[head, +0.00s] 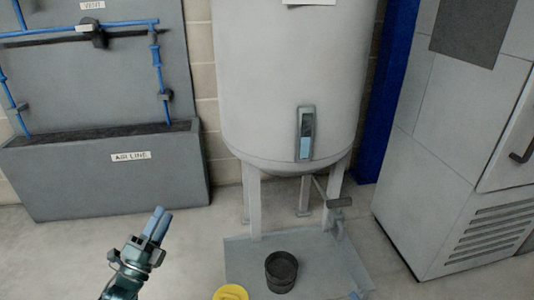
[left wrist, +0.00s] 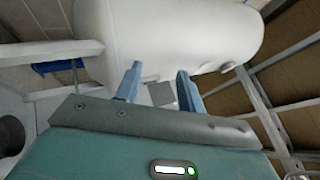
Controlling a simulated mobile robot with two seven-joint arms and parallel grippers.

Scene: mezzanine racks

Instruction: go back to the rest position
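My left gripper (head: 160,222) shows at the lower left of the head view, raised over the floor, its blue fingers pointing up and to the right. In the left wrist view its two fingers (left wrist: 159,85) stand apart with nothing between them. The gripper is open and empty, clear of the grey tank (head: 290,80) and the wall panel. A small light-blue tip (head: 355,296) shows at the bottom edge of the head view. It may be my right gripper, but too little shows to tell its state.
An air-line panel (head: 105,175) is at left, a grey cabinet (head: 440,180) at right. Floor at left is clear.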

